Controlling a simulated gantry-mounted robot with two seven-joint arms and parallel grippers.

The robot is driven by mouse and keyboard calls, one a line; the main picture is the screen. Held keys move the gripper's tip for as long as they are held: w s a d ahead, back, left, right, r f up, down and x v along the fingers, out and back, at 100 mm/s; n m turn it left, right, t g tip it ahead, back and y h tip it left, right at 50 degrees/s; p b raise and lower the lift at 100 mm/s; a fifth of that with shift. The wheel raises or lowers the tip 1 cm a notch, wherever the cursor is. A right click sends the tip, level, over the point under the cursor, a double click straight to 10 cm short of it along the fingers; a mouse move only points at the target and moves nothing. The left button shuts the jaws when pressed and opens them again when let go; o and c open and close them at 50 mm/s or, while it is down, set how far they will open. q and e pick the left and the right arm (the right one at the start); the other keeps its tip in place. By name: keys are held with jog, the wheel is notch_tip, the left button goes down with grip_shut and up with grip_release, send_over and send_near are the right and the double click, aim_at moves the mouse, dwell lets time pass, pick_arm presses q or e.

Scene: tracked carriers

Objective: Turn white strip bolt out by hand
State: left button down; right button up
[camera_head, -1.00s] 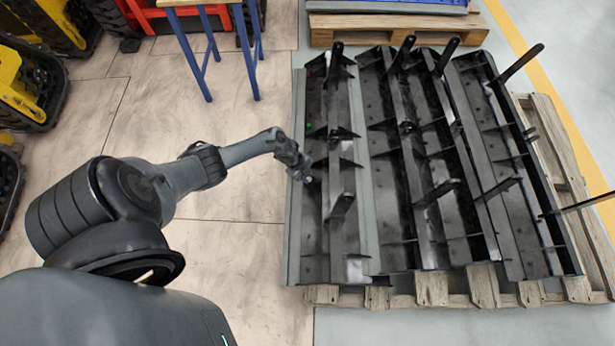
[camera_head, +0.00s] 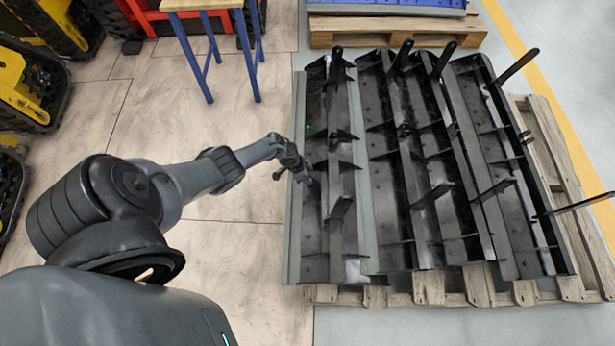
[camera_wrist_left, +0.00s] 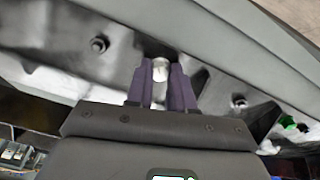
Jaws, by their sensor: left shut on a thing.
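The bolt (camera_wrist_left: 160,69) shows as a small pale, rounded head in the left wrist view, between the two dark purple fingers. My left gripper (camera_head: 305,178) is at the left edge of the leftmost black carrier (camera_head: 315,268) in the head view. In the left wrist view the gripper (camera_wrist_left: 162,88) is shut on the bolt, against the carrier's dark metal face. The bolt's shank is hidden, and the bolt itself cannot be made out in the head view. My right gripper is not in view.
Other bolts (camera_wrist_left: 99,44) sit along the same face. A green part (camera_wrist_left: 288,122) is at the right of the wrist view. Upright black posts (camera_head: 341,208) rise from the carriers. A wooden pallet (camera_head: 433,288) lies underneath.

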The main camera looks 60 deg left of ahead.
pick_arm(q)
jog(key=n, duration=0.4)
jog(key=shift+p, duration=0.35)
jog(key=n, duration=0.4)
jog(key=shift+f+n, duration=0.1)
jog(key=shift+n, duration=0.3)
jog(key=c, duration=1.1)
grip_release()
